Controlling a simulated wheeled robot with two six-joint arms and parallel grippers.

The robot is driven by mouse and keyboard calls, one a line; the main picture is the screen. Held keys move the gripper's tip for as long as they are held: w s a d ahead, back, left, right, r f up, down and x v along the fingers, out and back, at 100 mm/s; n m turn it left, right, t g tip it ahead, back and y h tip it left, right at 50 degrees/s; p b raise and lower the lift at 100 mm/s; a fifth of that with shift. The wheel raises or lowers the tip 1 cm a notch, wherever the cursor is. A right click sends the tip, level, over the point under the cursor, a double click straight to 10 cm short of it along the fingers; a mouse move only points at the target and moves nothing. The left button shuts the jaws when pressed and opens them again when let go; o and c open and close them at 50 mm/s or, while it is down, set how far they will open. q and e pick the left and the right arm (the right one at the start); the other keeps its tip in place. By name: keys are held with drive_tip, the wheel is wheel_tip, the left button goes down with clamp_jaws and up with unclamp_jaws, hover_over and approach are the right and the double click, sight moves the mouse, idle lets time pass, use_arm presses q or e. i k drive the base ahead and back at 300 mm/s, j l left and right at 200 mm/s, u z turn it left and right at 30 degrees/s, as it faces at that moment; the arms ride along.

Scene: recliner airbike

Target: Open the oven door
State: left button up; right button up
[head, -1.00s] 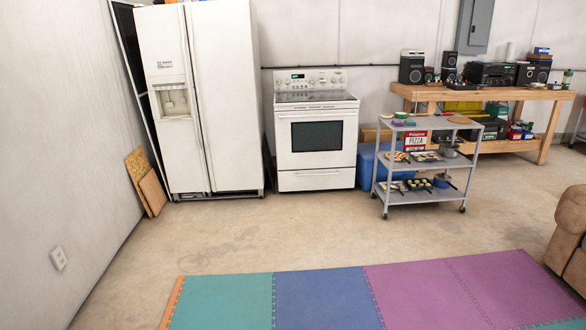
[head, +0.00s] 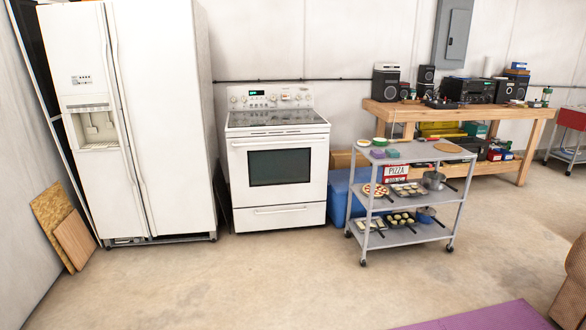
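The white oven (head: 278,160) stands against the back wall, right of the fridge. Its door (head: 279,168) has a dark window and looks shut. A white handle bar (head: 280,141) runs across the top of the door. A drawer (head: 279,217) below it is also shut. Neither of my grippers shows in the head view, so their state is hidden. The oven is some way ahead across the floor.
A white fridge (head: 135,120) stands left of the oven. A grey cart (head: 462,192) with pans and food stands close on its right, beside a blue bin (head: 337,200). The concrete floor (head: 240,285) in front is clear. A wooden workbench (head: 540,112) is behind the cart.

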sight(266, 170)
drive_tip(key=i, duration=3.45)
